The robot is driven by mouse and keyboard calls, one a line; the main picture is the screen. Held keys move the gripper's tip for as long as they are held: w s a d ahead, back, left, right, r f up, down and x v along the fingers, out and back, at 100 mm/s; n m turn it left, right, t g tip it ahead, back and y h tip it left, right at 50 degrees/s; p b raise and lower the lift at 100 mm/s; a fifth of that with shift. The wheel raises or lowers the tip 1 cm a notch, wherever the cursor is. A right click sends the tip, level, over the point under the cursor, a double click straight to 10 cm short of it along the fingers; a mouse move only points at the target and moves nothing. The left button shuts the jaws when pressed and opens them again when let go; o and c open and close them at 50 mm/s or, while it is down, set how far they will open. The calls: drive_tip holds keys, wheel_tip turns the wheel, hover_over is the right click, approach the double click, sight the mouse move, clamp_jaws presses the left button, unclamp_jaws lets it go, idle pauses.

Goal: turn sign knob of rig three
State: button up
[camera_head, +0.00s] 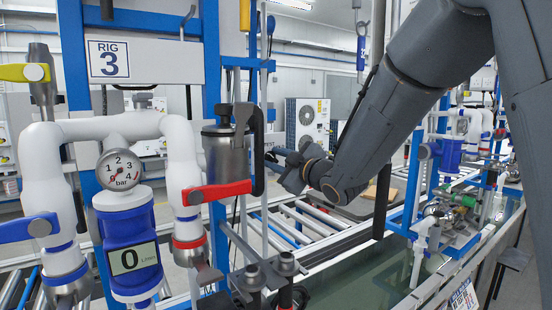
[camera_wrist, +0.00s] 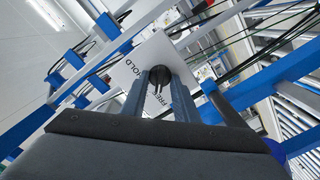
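The rig three sign (camera_head: 108,60) is a white plate at the upper left of the head view. In the wrist view a white plate (camera_wrist: 146,50) reads HOLD and FREE, with a dark round knob (camera_wrist: 160,75) on it. My gripper (camera_wrist: 160,84) points at this plate. Its two fingers stand apart, with the knob between or just beyond their tips; I cannot tell whether they touch it. The knob's pointing direction is unclear. In the head view my gripper (camera_head: 284,162) is right of the white pipework, its fingertips partly hidden, and the knob is not visible.
A grey cylinder with a black handle (camera_head: 258,150) stands close left of my gripper. A roller conveyor (camera_head: 310,225) lies below.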

drive_tip(key=shift+c, duration=0.2)
clamp_jaws()
drive_tip(key=shift+m, duration=0.3)
drive_tip(key=m, duration=0.3)
drive_tip(key=shift+d+m, duration=0.1)
drive_tip(key=shift+m, duration=0.2)
drive_tip(key=shift+m+p, duration=0.7)
drive_tip(key=shift+m, duration=1.5)
